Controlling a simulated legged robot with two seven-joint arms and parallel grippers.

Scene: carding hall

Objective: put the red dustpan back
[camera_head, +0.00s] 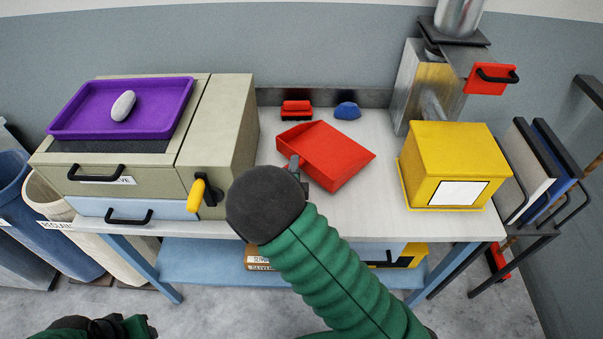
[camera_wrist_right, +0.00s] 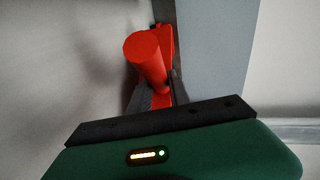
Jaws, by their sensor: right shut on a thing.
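The red dustpan (camera_head: 335,152) is at the middle of the table, its broad pan toward the right and back. My right gripper (camera_head: 296,166) is at its near left end, with the wrist covering part of the handle side. In the right wrist view the red handle (camera_wrist_right: 148,55) stands between the dark fingers, and the gripper is shut on it. I cannot tell whether the pan touches the table top. My left gripper (camera_head: 135,326) is low at the bottom left edge, partly cut off; its jaws are unclear.
The pale table (camera_head: 385,165) also holds a red block-like item (camera_head: 296,109), a blue lump (camera_head: 346,111), a yellow box (camera_head: 450,150) and a beige machine (camera_head: 222,125). A purple tray (camera_head: 165,108) with a grey stone (camera_head: 123,105) sits on the machine. Bins stand at the left.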

